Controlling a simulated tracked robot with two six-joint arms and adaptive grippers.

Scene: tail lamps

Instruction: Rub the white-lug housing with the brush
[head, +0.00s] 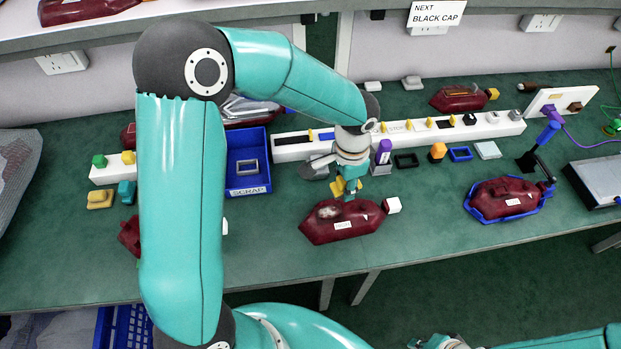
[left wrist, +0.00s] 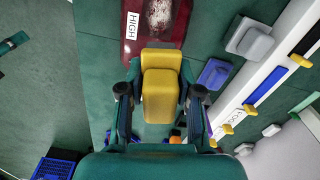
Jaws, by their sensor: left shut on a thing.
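The white-lug housing (head: 345,222) is a dark red, faceted body lying on the green bench in the middle of the head view. Its white lug (head: 393,205) points right, and a pale patch marks its upper left side. The housing (left wrist: 145,40) is also at the top of the left wrist view, with a HIGH label and the whitish patch. My left gripper (head: 347,188) is shut on the yellow brush (left wrist: 161,95), just above the housing's back edge. Whether the brush touches it I cannot tell. Only part of my right gripper (head: 440,342) shows at the bottom edge.
A blue SCRAP bin (head: 247,178) stands left of the housing. A white rail (head: 450,128) with small coloured parts runs behind it. Another dark red housing (head: 507,199) sits in a blue cradle at right. Bench between them is mostly clear.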

